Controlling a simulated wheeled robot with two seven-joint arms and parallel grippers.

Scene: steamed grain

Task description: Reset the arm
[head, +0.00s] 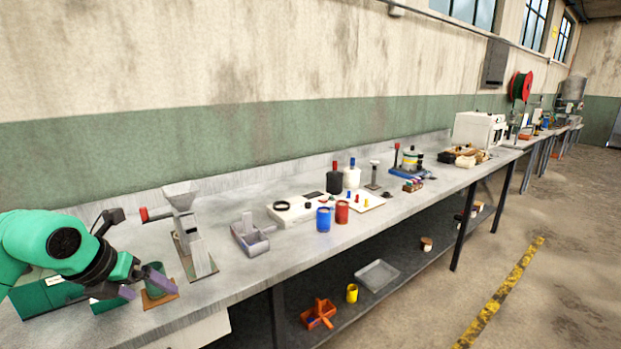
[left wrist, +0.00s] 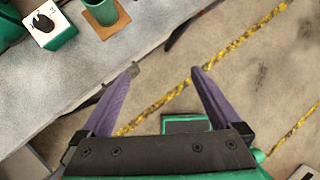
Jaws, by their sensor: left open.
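My left arm comes in from the left in the head view, and its gripper (head: 145,286) hangs near the bench's front edge at the lower left. Its purple fingers are spread apart. In the left wrist view the gripper (left wrist: 165,70) is open with nothing between the fingertips; the floor shows behind them. A dark green cup (head: 155,271) on a brown square coaster (head: 160,300) appears behind the fingers in the head view. In the left wrist view the cup (left wrist: 101,11) stands apart from the fingers, at the top. My right gripper is not in view.
The long grey bench (head: 240,283) holds a grinder-like stand (head: 188,235), a grey tray (head: 252,240), a blue cup (head: 323,220) and a red cup (head: 342,212). Green boxes (head: 45,296) sit by my left arm. The floor at right (head: 560,290) is free.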

